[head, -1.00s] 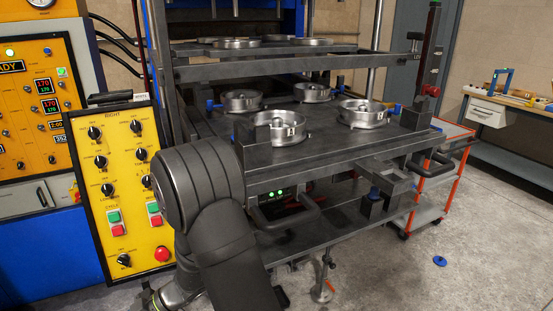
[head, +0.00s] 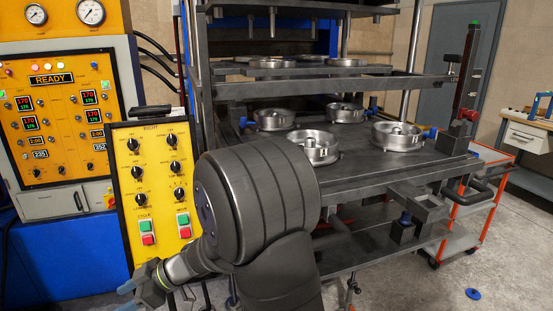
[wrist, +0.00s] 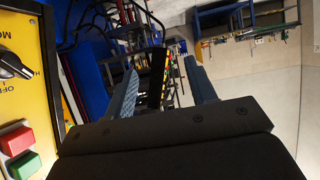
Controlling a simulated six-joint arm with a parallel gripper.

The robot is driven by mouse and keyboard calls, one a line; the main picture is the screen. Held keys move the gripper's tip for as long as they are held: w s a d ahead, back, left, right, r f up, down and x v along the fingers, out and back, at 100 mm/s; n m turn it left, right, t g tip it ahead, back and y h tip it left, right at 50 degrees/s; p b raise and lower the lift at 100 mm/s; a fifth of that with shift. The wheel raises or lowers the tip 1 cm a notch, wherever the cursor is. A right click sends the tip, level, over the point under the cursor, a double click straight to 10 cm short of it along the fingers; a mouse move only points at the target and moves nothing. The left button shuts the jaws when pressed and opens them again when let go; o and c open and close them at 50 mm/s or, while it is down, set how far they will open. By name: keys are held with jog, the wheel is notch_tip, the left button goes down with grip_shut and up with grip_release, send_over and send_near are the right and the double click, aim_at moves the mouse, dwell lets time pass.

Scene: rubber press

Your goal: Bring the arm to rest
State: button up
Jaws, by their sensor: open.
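My gripper (wrist: 162,85) is open in the wrist view, its two blue-grey fingers apart with nothing between them. In the head view my gripper (head: 138,292) shows at the lower left, low in front of the yellow control panel (head: 127,190), partly cut off by the frame. My dark arm is folded in the middle foreground and hides part of the press's front edge. The press (head: 370,172) stands open behind it, with several metal ring moulds on its lower plate.
The yellow panel with its green and red buttons is close at the left of the wrist view. An orange-framed cart (head: 465,222) stands right of the press. A workbench (head: 525,137) is at the far right. A blue disc (head: 473,294) lies on otherwise clear floor.

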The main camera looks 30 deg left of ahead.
jog(key=w+a+r+m+t+y, duration=0.1)
jog(key=w+r, duration=0.3)
jog(key=r, duration=0.5)
jog(key=w+a+r+m+t+y, duration=0.1)
jog(key=w+r+m+t, duration=0.1)
jog(key=r, duration=0.7)
jog(key=w+a+r+m+t, duration=0.2)
jog(key=w+r, duration=0.3)
jog(key=r, duration=0.5)
jog(key=shift+w+m+t+y, duration=0.3)
jog(key=shift+w+m+y, duration=0.1)
jog(key=shift+m, duration=0.1)
